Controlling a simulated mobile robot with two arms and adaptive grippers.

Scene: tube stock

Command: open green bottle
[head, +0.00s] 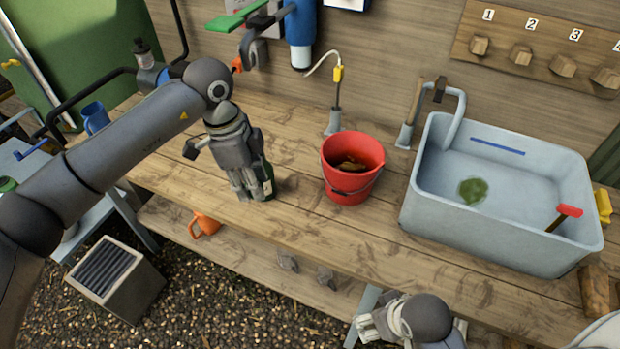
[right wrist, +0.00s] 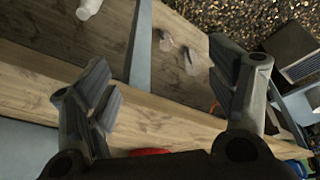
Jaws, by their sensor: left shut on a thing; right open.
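The green bottle (head: 265,178) stands upright on the wooden bench, left of the red bucket. My left gripper (head: 248,185) is shut on the bottle from its left side and hides most of it, including its top. My right gripper (head: 372,328) is at the front edge of the bench, low in the head view, well right of the bottle. In the right wrist view my right gripper (right wrist: 165,90) is open, with nothing between its fingers.
A red bucket (head: 349,190) stands right of the bottle. A grey sink (head: 480,222) with a tap fills the bench's right side. An orange mug (head: 205,224) sits on the lower shelf. The bench (head: 310,235) is clear in front of the bucket.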

